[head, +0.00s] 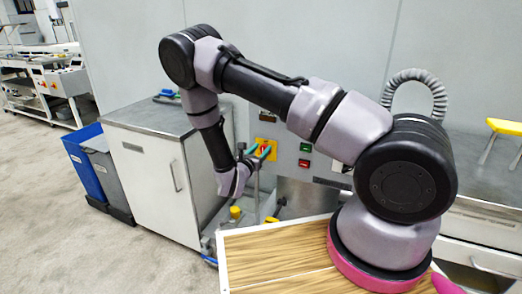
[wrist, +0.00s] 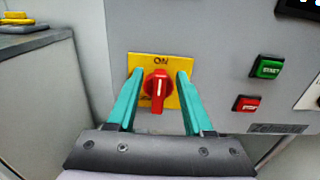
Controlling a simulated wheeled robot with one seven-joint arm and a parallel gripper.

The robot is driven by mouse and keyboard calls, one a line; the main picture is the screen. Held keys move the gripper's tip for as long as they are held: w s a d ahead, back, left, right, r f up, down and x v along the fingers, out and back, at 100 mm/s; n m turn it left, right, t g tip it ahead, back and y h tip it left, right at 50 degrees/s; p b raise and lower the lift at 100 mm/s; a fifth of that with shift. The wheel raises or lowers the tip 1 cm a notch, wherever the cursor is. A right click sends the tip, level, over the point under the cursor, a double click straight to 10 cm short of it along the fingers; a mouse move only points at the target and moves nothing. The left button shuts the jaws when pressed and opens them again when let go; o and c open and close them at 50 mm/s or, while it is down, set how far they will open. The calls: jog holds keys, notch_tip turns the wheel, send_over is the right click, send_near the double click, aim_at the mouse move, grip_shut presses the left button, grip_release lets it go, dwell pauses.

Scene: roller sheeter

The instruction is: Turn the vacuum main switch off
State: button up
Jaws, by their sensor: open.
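The vacuum main switch is a red rotary knob (wrist: 158,85) on a yellow plate (wrist: 146,63) marked ON at its top. In the wrist view the knob's white line stands upright, in line with the ON mark. My gripper (wrist: 157,84) is open, its two teal fingers on the left and right of the knob. I cannot tell whether either finger touches it. In the head view my gripper (head: 262,151) is at the yellow plate (head: 266,144) on the grey panel, and the knob is mostly hidden there.
A green START button (wrist: 268,67) and a red button (wrist: 246,104) sit right of the switch on the panel. A white cabinet (head: 150,170) stands left of the panel. A wood-topped surface (head: 275,262) lies in front, and a grey hose (head: 420,78) arches behind my arm.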

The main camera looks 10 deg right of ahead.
grip_shut()
dwell(0.3)
jog(key=n, duration=0.3)
jog(key=shift+w+a+n, duration=0.25)
jog(key=shift+a+n, duration=0.05)
jog(key=shift+a, duration=0.1)
jog(key=n, duration=0.3)
jog(key=a+f+n, duration=0.1)
jog(key=n, duration=0.1)
jog(key=shift+w+n, duration=0.3)
jog(key=shift+w, duration=0.05)
jog(key=n, duration=0.3)
jog(key=f+n, duration=0.1)
jog(key=n, duration=0.4)
jog(key=shift+w+a+f+n, duration=0.25)
jog(key=shift+f+n, duration=0.05)
jog(key=shift+f, duration=0.2)
